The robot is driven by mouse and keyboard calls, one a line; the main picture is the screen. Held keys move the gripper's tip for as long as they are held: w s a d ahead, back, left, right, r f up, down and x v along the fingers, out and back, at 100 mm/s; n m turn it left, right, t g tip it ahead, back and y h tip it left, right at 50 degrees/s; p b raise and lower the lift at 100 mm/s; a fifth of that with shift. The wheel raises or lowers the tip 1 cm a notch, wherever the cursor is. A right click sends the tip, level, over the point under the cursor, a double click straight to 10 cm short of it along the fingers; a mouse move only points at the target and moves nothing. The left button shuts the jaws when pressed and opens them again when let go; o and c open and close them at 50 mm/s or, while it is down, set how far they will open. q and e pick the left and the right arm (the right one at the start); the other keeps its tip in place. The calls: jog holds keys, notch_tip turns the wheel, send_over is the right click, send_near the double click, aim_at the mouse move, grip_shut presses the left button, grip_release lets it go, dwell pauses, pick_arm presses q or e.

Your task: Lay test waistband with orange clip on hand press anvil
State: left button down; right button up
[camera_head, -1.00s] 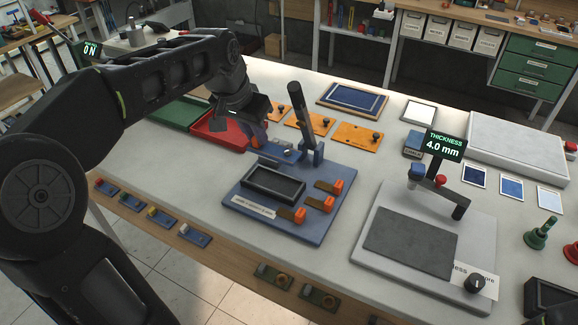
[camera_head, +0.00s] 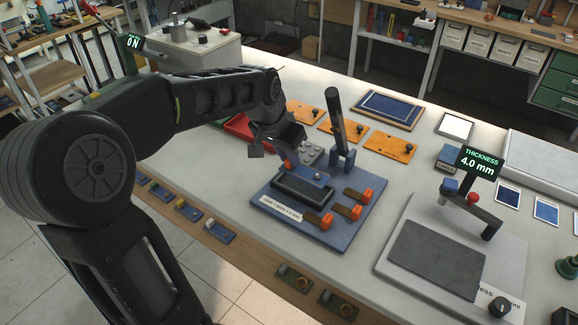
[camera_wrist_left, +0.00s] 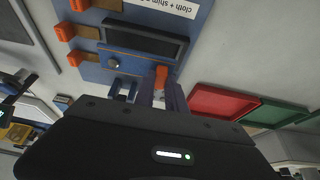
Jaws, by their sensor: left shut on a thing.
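The test waistband (camera_head: 308,174) is a blue strip with a round metal button and an orange clip (camera_head: 288,165) at its left end. My left gripper (camera_head: 284,152) is shut at the clip end. The strip appears above the far edge of the hand press's black rectangular anvil (camera_head: 304,190); whether it touches cannot be told. In the left wrist view the strip (camera_wrist_left: 135,62) runs alongside the anvil (camera_wrist_left: 146,40), with the orange clip (camera_wrist_left: 160,77) at the fingers. The hand press (camera_head: 268,196) has a blue base and an upright black lever (camera_head: 335,115). My right gripper is not in view.
Orange clips with brown tabs (camera_head: 355,212) sit on the press base right of the anvil. A grey thickness gauge (camera_head: 440,258) stands farther right. Orange plates (camera_head: 388,146) lie behind the lever. A red tray (camera_head: 240,125) is behind my left arm.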

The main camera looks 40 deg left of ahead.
aim_at(287, 164)
pick_arm(q)
jog(key=shift+f, duration=0.1)
jog(key=shift+f, duration=1.75)
jog(key=shift+f, duration=0.2)
jog(key=c, duration=1.4)
grip_release()
jog(key=shift+r, duration=0.1)
jog(key=shift+r, duration=0.1)
jog(key=v, duration=1.2)
